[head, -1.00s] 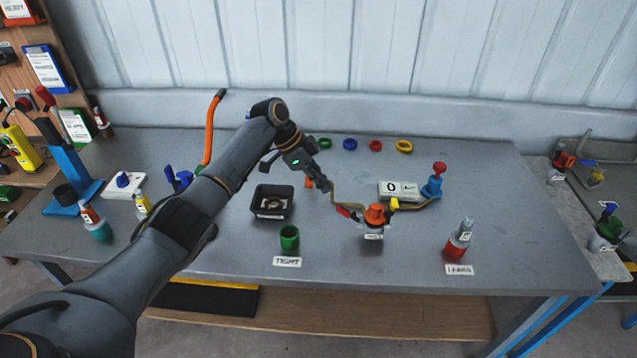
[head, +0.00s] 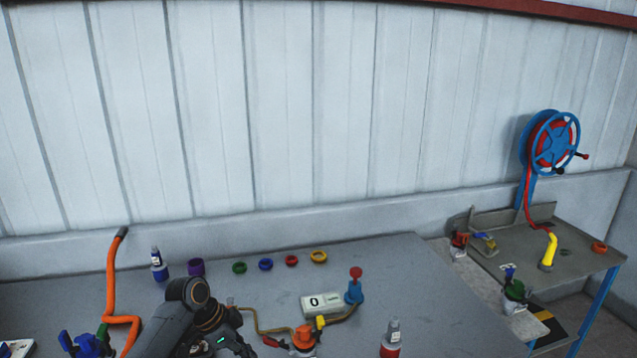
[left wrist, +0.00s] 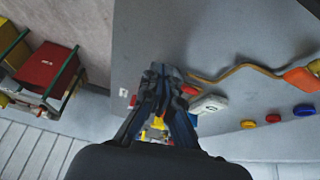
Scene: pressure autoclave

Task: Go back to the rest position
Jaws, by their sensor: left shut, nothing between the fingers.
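My left arm's dark gripper (left wrist: 162,74) shows in the left wrist view with its two fingers closed together and nothing between them. It is over the grey table (left wrist: 230,25), apart from the brown hose (left wrist: 240,70). In the head view my left arm reaches in at the bottom, left of the orange-topped vessel (head: 304,338); its fingertips are not clearly visible there. My right gripper is in neither view.
On the table (head: 410,270) stand a gauge reading 0 (head: 321,304), a blue pump with red knob (head: 354,290), a red bottle (head: 391,342), several coloured rings (head: 265,264) and an orange pipe (head: 111,285). A side bench (head: 580,262) with a hose reel (head: 553,140) is at right.

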